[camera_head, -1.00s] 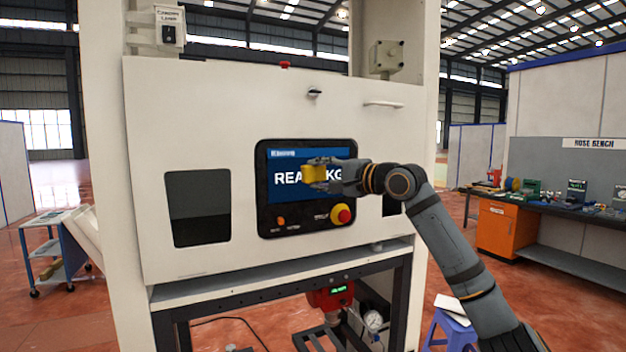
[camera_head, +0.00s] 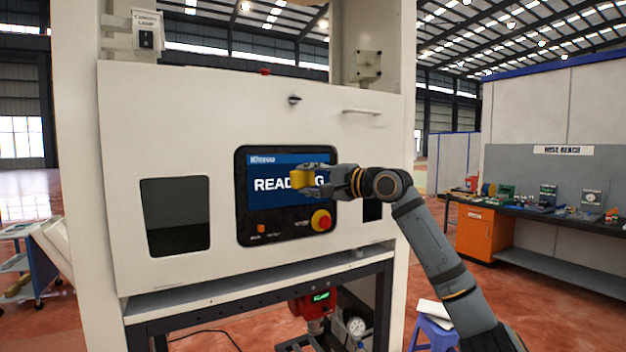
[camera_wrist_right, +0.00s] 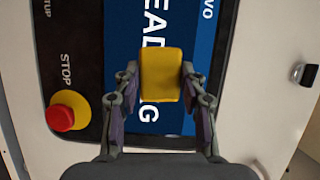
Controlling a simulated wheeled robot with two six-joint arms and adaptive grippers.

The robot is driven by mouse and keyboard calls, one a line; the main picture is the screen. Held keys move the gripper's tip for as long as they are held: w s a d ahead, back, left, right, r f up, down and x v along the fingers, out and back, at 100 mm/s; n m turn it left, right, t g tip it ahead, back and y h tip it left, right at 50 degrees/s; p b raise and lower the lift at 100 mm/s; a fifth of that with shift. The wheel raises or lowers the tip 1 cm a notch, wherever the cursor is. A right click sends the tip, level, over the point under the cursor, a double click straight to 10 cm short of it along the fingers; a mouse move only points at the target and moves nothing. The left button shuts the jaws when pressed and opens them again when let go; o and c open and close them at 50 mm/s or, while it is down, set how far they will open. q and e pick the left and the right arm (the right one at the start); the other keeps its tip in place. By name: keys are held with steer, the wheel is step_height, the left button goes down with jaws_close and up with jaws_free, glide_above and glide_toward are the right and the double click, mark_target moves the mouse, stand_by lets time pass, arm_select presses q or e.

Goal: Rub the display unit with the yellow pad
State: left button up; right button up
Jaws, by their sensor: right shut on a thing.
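The display unit (camera_head: 270,215) is a black panel with a blue screen, set in the front of a white cabinet. Its screen shows white letters, partly hidden by my right gripper. My right gripper (camera_head: 306,180) is shut on the yellow pad (camera_head: 301,181) in front of the screen's right part. In the right wrist view the yellow pad (camera_wrist_right: 161,75) sits between the fingers, over the blue screen (camera_wrist_right: 200,50). I cannot tell whether the pad touches the screen. My left gripper is not in view.
A red stop button on a yellow base (camera_head: 321,220) sticks out at the panel's lower right; it also shows in the wrist view (camera_wrist_right: 62,117). A handle (camera_head: 362,112) and a small latch (camera_head: 295,99) jut from the cabinet above. A dark opening (camera_head: 175,215) lies left of the panel.

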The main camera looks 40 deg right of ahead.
steer(key=shift+w+a+p, duration=0.15)
steer(key=shift+w+a, duration=0.05)
steer(key=shift+a, duration=0.45)
steer(key=shift+w+a+p, duration=0.15)
steer(key=shift+a, duration=0.45)
steer(key=shift+w+a+r+p, duration=0.15)
steer(key=shift+a+p, duration=0.15)
steer(key=shift+a, duration=0.45)
steer(key=shift+w+a+f+p, duration=0.15)
steer(key=shift+a+p, duration=0.15)
steer(key=shift+a, duration=0.4)
steer(key=shift+w+a, duration=0.1)
steer(key=shift+a, duration=0.35)
steer(key=shift+w+a+r+p, duration=0.1)
steer(key=shift+a+p, duration=0.3)
steer(key=shift+p, duration=0.1)
steer(key=shift+w+a+p, duration=0.25)
steer(key=shift+a+p, duration=0.3)
steer(key=shift+a, duration=0.3)
steer(key=shift+w+a, duration=0.1)
steer(key=shift+a, duration=0.45)
